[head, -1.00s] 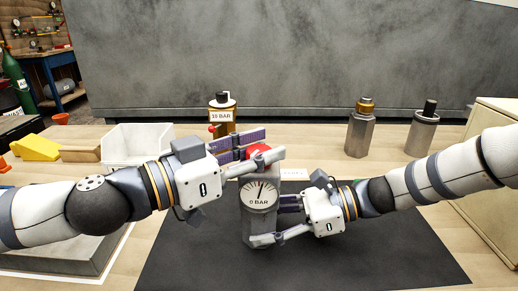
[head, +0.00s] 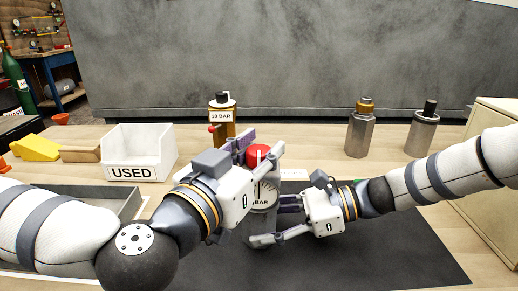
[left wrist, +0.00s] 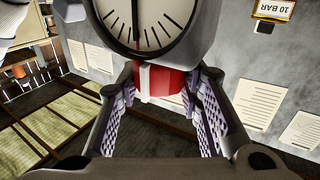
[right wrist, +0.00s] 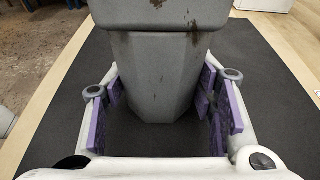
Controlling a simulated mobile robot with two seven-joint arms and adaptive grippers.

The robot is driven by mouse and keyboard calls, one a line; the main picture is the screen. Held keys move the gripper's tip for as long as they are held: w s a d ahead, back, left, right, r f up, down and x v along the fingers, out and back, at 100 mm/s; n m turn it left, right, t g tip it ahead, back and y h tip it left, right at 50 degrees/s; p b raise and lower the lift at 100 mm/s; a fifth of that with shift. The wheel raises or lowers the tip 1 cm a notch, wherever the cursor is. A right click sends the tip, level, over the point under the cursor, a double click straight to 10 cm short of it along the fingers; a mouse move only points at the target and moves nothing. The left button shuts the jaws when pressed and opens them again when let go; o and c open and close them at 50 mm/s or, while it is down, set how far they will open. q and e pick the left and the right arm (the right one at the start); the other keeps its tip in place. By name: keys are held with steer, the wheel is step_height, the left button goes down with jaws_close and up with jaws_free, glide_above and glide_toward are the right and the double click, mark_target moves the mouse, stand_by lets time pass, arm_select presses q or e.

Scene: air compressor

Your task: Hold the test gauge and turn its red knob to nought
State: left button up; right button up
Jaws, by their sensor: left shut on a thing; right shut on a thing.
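The test gauge (head: 264,190) stands upright on the black mat, a grey body with a white dial reading "BAR", partly hidden by my left gripper in the head view. Its red knob (head: 258,154) is on top. My left gripper (head: 262,158) is shut on the red knob; the left wrist view shows the knob (left wrist: 160,82) between its purple pads, with a white mark on it and the dial (left wrist: 140,22) beyond. My right gripper (head: 264,222) is shut on the grey gauge body, which fills the space between its pads in the right wrist view (right wrist: 160,75).
A white bin marked "USED" (head: 139,152), a yellow wedge (head: 36,148) and a grey tray (head: 125,203) lie left. A brass device tagged 10 BAR (head: 222,116) stands behind the gauge. Two grey cylinders (head: 360,132) (head: 422,132) stand back right. The black mat (head: 390,250) is clear at right.

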mark_target(258, 149)
arm_select(q)
steer(key=shift+f, duration=0.1)
steer(key=o, duration=1.2)
step_height(258, 149, up, 10)
steer(key=shift+r, duration=0.1)
arm_select(e)
steer(key=o, duration=1.1)
